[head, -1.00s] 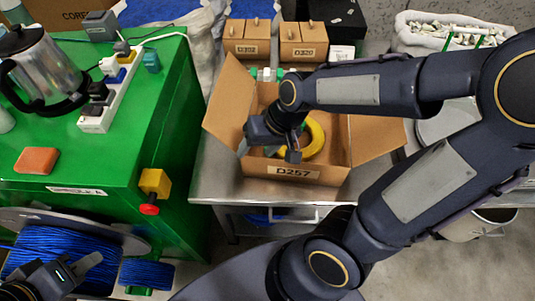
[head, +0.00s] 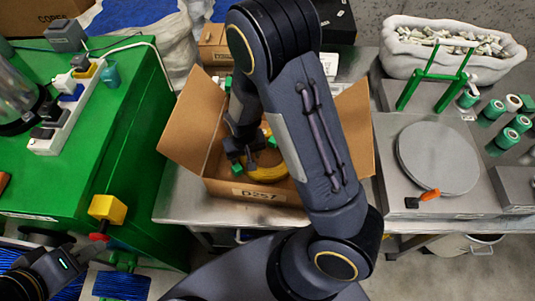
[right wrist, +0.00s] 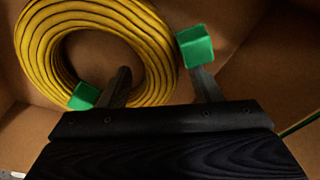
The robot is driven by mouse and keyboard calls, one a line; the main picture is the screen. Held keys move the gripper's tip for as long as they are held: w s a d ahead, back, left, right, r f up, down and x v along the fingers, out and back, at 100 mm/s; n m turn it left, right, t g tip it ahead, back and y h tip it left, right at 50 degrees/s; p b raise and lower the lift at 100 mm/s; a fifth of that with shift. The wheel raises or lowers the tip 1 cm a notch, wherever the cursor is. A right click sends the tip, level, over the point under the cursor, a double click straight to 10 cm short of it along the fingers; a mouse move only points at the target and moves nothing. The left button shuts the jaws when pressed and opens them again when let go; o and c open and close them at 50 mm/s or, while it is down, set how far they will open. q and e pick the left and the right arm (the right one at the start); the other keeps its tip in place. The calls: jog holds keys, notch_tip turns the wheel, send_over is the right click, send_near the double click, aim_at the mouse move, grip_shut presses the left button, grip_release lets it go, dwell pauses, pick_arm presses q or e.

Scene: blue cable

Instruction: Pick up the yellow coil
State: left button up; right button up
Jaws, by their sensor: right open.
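The yellow coil (head: 265,171) lies inside the open cardboard box (head: 225,188), partly hidden behind my right arm. In the right wrist view the yellow coil (right wrist: 150,40) shows as a ring of wound cable against the box's brown inside. My right gripper (head: 247,150) is down in the box and open. In the right wrist view its green-tipped fingers (right wrist: 140,72) stand apart, one over the coil's lower part and the other just outside its right side. I cannot tell whether they touch it. My left gripper (head: 50,268) is at the lower left, by the blue cable; its fingers are unclear.
A green bench (head: 120,140) with a power strip (head: 68,118) and a yellow switch box (head: 108,208) stands left of the box. To the right are a round metal plate (head: 438,158), a green stand (head: 432,80) and a white sack (head: 450,50).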

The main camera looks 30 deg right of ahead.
jog(key=shift+w+f, duration=0.15)
jog(key=shift+f, duration=1.3)
jog(key=shift+r, duration=0.1)
grip_shut()
